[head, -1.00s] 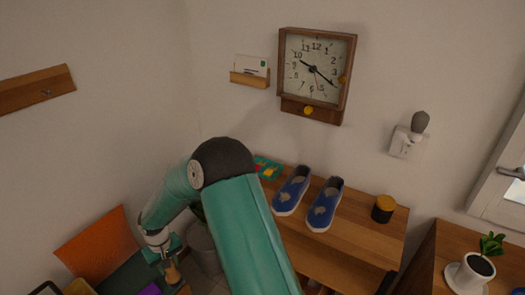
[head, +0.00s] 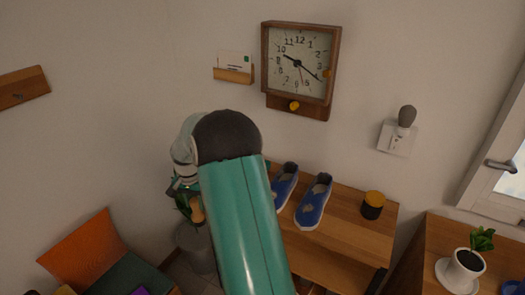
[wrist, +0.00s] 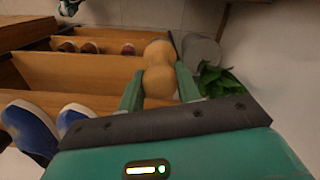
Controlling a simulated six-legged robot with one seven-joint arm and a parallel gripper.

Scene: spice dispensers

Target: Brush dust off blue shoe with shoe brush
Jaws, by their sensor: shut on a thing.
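Two blue shoes with pale soles stand side by side on the wooden shelf top (head: 345,232): a left shoe (head: 285,181) and a right shoe (head: 316,197). The right one shows a greyish-tan patch on its upper. In the wrist view the shoes (wrist: 30,128) are at the lower left, partly cut off. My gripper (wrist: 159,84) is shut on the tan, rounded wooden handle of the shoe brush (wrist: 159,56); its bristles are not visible. In the head view the brush (head: 197,209) hangs left of the shoes, apart from them, and my arm hides part of the gripper.
A dark jar with a yellow lid (head: 373,204) stands right of the shoes. A grey bin (head: 194,246) and green leaves (wrist: 222,78) are near the brush. A potted plant (head: 468,262) stands far right, and a bench with an orange cushion (head: 88,251) is at left.

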